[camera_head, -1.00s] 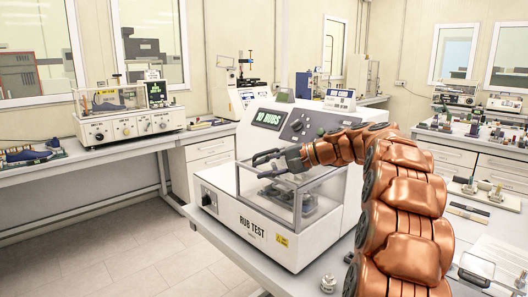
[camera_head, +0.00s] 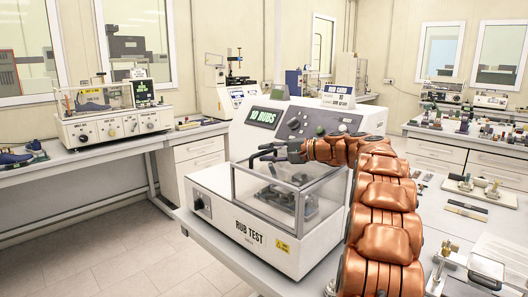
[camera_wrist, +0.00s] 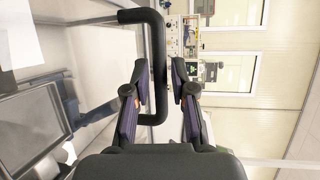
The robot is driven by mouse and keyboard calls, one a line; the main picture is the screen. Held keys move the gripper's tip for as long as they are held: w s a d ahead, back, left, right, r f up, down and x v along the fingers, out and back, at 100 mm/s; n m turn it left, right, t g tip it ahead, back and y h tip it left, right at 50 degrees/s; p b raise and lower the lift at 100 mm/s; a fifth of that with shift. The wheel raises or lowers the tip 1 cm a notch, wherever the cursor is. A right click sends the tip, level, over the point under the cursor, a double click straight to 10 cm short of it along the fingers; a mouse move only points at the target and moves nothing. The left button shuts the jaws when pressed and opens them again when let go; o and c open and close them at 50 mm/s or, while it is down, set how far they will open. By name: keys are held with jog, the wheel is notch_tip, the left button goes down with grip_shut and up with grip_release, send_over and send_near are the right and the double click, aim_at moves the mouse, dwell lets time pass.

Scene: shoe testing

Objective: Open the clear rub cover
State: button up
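The clear rub cover (camera_head: 318,204) is a transparent box on the front of the white RUB TEST machine (camera_head: 213,191). It looks closed, with a dark metal rubbing fixture (camera_head: 282,193) inside. My gripper (camera_head: 258,157) is at the cover's upper edge in the head view. In the wrist view, a black bar handle (camera_wrist: 157,50) runs down between the two fingers of my gripper (camera_wrist: 161,82). The fingers are apart, with gaps visible on both sides of the bar. The handle is hard to tell from my dark fingers in the head view.
The machine's panel has knobs and a "10 RUBS" display (camera_head: 265,117). Small fixtures (camera_head: 478,187) lie on the right. The floor at lower left is clear.

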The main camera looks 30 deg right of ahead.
jog(key=shift+w+a+f, duration=0.15)
jog(key=shift+w+a, duration=0.2)
jog(key=shift+w, duration=0.15)
grip_shut()
dwell(0.3)
